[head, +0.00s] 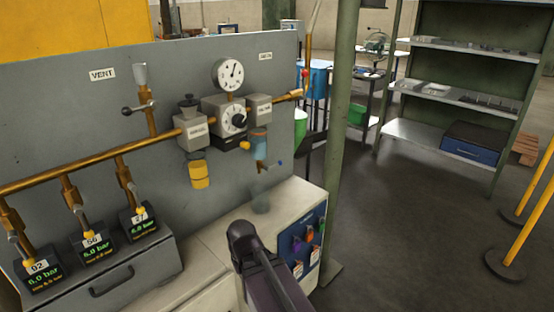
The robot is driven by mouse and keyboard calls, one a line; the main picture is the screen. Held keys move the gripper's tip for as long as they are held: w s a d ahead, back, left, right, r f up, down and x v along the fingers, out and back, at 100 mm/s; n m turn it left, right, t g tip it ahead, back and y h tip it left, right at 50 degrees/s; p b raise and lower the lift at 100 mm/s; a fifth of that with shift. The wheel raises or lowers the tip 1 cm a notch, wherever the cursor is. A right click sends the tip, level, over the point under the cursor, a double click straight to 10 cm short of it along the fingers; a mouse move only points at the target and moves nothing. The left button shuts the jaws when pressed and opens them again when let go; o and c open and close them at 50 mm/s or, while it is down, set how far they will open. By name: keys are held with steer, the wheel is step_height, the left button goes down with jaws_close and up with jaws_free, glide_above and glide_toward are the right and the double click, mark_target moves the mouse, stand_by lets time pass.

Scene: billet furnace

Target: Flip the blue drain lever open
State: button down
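The blue drain lever (280,162) is a small blue-tipped handle sticking out to the right, low on the blue-topped bowl (259,147) at the right end of the grey panel. It is too small to tell its exact setting. A dark part of my arm (255,262) rises from the bottom centre, below and in front of the bowl and apart from the lever. I cannot make out my gripper's fingers in the head view.
The grey panel (60,120) carries a copper pipe (85,163), a round gauge (229,75), a dial unit (228,118) and a yellow bowl (199,174). A green post (343,130) rises close to the right.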

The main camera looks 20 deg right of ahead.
steer(key=w+d+r+n+t+p, duration=0.1)
steer(key=w+d+r+t+p, duration=0.1)
steer(key=w+d+r+p, duration=0.5)
steer(key=w+d+r+n+t+y+p, duration=0.1)
steer(key=w+d+r+t+p, duration=0.1)
steer(key=w+d+r+p, duration=0.5)
steer(key=w+d+r+n+t+y+p, duration=0.1)
steer(key=w+d+r+p, duration=0.6)
steer(key=r+p, duration=1)
steer(key=d+r+n+t, duration=0.1)
steer(key=d+r, duration=0.2)
steer(key=shift+w, duration=0.3)
steer(key=shift+f, duration=0.1)
steer(key=b, duration=0.8)
glide_above(275, 165)
steer(key=f, duration=0.8)
steer(key=shift+w+d+f, duration=0.1)
steer(key=shift+w+d, duration=0.1)
steer(key=shift+d, duration=0.15)
steer(key=shift+s+d+f+b, duration=0.1)
steer(key=shift+s+f+b, duration=0.1)
steer(key=shift+f+b, duration=0.8)
steer(key=shift+s+f+b, duration=0.15)
steer(key=shift+f+b, duration=0.7)
steer(key=shift+b, duration=0.2)
